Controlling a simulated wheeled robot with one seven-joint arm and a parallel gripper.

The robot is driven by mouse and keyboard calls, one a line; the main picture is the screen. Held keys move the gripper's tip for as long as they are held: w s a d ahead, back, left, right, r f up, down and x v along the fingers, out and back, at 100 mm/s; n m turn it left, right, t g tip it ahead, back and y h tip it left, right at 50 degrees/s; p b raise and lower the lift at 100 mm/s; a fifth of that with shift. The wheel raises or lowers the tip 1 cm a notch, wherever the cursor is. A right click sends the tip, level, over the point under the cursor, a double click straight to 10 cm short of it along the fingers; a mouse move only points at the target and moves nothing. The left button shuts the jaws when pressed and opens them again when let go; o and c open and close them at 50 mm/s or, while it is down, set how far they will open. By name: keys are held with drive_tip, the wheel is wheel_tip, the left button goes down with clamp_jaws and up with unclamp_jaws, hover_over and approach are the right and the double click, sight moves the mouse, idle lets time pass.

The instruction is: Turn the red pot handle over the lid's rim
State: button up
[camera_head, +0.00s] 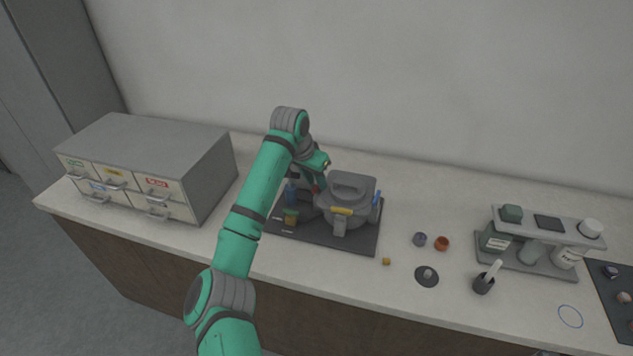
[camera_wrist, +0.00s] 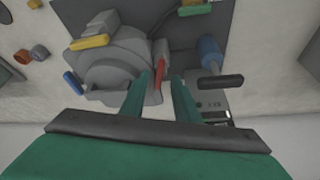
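The red pot handle (camera_wrist: 161,68) sits at the edge of the round grey lid (camera_wrist: 112,66) in the wrist view, beside its rim. In the head view a small red bit (camera_head: 317,189) shows left of the grey pot (camera_head: 350,195), under my gripper (camera_head: 320,178). My gripper (camera_wrist: 165,80) has its two green fingers apart. The red handle lies between the fingertips, nearer the left one. I cannot tell whether a finger touches it. The yellow handle (camera_wrist: 88,42) and blue handle (camera_wrist: 73,83) are also on the pot's edge.
A dark base plate (camera_head: 350,240) carries the pot, a blue-topped part (camera_head: 290,192) and a green-yellow part (camera_head: 290,216). A black lever (camera_wrist: 220,82) is right of my fingers. A drawer cabinet (camera_head: 150,165) stands left; small cups and a bottle rack (camera_head: 535,255) stand right.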

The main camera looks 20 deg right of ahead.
drive_tip(key=shift+w+d+f, duration=0.1)
drive_tip(key=shift+d+f, duration=0.1)
drive_tip(key=shift+f, duration=0.45)
clamp_jaws()
drive_tip(key=shift+m, duration=0.4)
drive_tip(key=m+g, duration=0.1)
drive_tip(key=m, duration=0.3)
drive_tip(key=m+g, duration=0.2)
drive_tip(key=m, duration=0.1)
drive_tip(key=w+m+g, duration=0.1)
drive_tip(key=m, duration=0.3)
drive_tip(key=shift+r+m+h, duration=0.1)
drive_tip(key=shift+m+h, duration=0.2)
drive_tip(key=shift+g, duration=0.3)
